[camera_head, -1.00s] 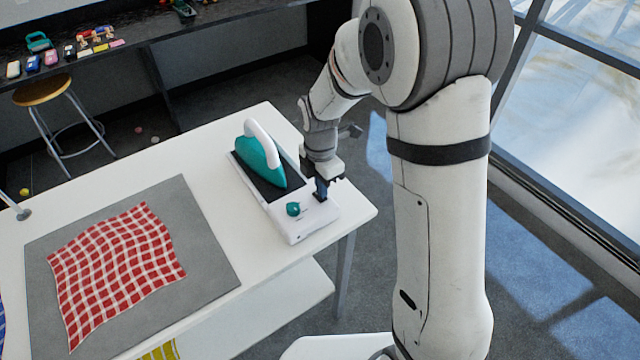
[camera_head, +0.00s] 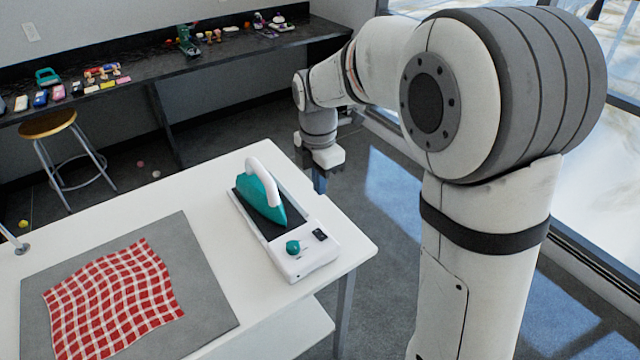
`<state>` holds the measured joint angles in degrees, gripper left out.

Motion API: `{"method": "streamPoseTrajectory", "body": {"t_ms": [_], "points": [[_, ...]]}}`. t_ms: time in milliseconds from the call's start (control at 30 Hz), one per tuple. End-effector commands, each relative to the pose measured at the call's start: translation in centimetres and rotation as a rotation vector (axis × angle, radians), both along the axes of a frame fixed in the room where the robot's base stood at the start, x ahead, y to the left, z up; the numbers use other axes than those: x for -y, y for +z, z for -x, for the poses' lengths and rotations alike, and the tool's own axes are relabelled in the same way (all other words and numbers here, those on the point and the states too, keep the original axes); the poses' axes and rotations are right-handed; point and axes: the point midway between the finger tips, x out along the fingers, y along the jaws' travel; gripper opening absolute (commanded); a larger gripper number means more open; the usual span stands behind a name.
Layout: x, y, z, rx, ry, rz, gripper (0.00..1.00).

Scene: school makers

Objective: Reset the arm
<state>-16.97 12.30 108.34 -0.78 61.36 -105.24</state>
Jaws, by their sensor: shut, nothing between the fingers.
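My gripper (camera_head: 320,182) points down just past the right back edge of the white table, a little above and behind the iron's base. It is shut and holds nothing; its fingertips are small and dark in this view. My arm bends over from the right side of the view. The teal iron (camera_head: 262,192) with a white handle rests on its white base (camera_head: 297,266). The base has a teal knob (camera_head: 293,247) and a dark switch (camera_head: 320,234). My gripper is apart from all of these.
A red checked cloth (camera_head: 112,300) lies rumpled on a grey mat (camera_head: 205,262) on the white table (camera_head: 165,195). A stool (camera_head: 48,124) stands by the dark back counter (camera_head: 150,60), which holds several small items. Windows are at the right; open floor lies behind the table.

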Motion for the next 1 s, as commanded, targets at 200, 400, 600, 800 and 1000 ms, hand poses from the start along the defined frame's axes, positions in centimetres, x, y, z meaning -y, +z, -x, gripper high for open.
{"method": "streamPoseTrajectory", "body": {"t_ms": [200, 400, 600, 800, 1000], "points": [[0.1, 0.0, 0.0, 0.001, -0.004, 0.0, 0.0], [2.0, 1.5, 1.8, 0.036, -0.216, -0.008, 0.0], [6.2, 3.8, 6.4, 0.109, -0.742, -0.046, 0.0], [9.7, 4.8, 11.7, 0.169, -1.303, -0.114, 0.0], [12.0, 4.5, 16.5, 0.201, -1.803, -0.204, 0.0]]}}
